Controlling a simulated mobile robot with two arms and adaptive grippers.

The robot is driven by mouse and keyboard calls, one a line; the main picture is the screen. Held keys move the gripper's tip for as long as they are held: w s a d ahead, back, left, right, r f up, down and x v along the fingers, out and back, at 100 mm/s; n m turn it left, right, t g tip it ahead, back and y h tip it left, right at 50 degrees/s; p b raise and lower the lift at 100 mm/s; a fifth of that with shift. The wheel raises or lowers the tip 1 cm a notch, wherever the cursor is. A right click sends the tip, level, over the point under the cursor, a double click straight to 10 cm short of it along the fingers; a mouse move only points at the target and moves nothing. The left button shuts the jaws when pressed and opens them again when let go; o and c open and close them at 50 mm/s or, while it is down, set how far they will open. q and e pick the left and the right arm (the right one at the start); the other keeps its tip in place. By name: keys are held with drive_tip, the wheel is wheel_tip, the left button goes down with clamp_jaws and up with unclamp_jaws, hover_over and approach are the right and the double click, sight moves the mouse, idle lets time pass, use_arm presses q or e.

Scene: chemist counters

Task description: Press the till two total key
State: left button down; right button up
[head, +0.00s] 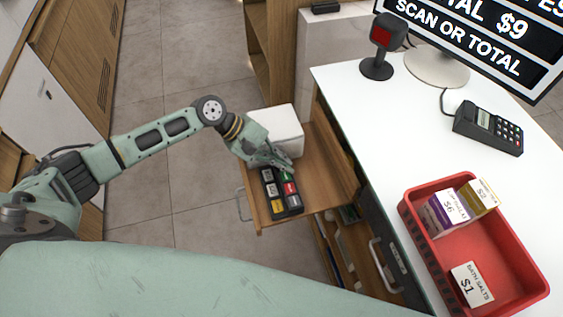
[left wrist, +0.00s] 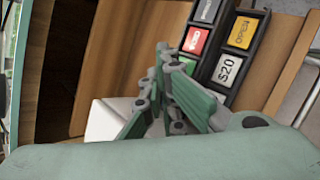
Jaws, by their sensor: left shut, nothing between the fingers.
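A black keypad (head: 270,205) with two columns of coloured keys lies on a pulled-out wooden shelf. It has a green key (head: 284,176), a red key (head: 290,188), a yellow key (head: 277,206) and grey or white ones. In the left wrist view, the yellow key (left wrist: 242,32) reads OPEN, and a red key (left wrist: 195,40) and a white S20 key (left wrist: 227,69) show. I cannot read which key is the total key. My left gripper (head: 287,166) is shut and empty, its tips at the keypad's far end by the green key, which they partly hide. Contact cannot be told.
A white box (head: 283,125) stands on the wooden shelf (head: 325,180) just behind the gripper. The white counter (head: 375,125) on the right holds a red basket (head: 405,208) with boxes, a card terminal (head: 488,128), a scanner (head: 378,68) and a screen (head: 545,72) reading SCAN OR TOTAL.

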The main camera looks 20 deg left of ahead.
use_arm(q)
drive_tip(key=shift+f, duration=0.35)
idle(0.6)
drive_tip(key=shift+r, duration=0.1)
drive_tip(key=shift+r+p, duration=0.7)
drive_tip(key=shift+p, duration=0.25)
drive_tip(key=shift+r, duration=0.1)
wheel_tip(320, 180, up, 5)
drive_tip(key=p, duration=0.5)
idle(0.6)
